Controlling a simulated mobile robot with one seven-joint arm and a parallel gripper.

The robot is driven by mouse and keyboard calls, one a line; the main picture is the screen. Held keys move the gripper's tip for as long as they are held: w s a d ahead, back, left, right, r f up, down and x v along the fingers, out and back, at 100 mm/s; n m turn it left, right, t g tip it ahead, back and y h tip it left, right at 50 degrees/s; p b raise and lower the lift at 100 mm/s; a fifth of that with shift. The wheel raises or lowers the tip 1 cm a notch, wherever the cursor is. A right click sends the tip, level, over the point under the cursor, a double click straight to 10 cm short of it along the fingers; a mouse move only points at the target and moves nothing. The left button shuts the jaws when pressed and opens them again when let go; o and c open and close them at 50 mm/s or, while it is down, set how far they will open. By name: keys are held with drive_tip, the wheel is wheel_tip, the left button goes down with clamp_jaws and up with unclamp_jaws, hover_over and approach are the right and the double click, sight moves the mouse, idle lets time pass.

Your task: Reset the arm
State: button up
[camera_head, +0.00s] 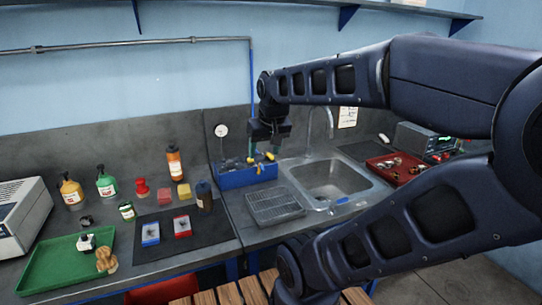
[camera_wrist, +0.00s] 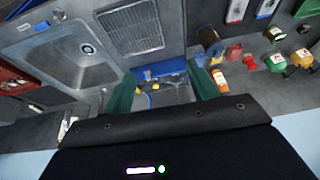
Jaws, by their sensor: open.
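My gripper (camera_head: 270,143) hangs at the end of my raised arm, above the blue bin (camera_head: 248,179) at the back of the bench. In the wrist view the two dark green fingers of my gripper (camera_wrist: 162,92) stand wide apart with nothing between their tips. The blue bin (camera_wrist: 173,67) shows beyond them. It holds several yellow-and-blue handled tools, and my gripper is apart from it. My upper arm crosses the right half of the head view and hides part of the bench and wall.
A sink (camera_head: 338,183) and grey drying rack (camera_head: 274,206) lie right of centre. A red tray (camera_head: 396,177) with small parts is farther right. Bottles, a black mat (camera_head: 205,240) and a green tray (camera_head: 50,278) are left. A shelf (camera_head: 290,9) runs overhead.

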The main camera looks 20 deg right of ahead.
drive_tip(key=s, duration=0.1)
drive_tip(key=s+d+f, duration=0.1)
drive_tip(key=shift+s, duration=0.3)
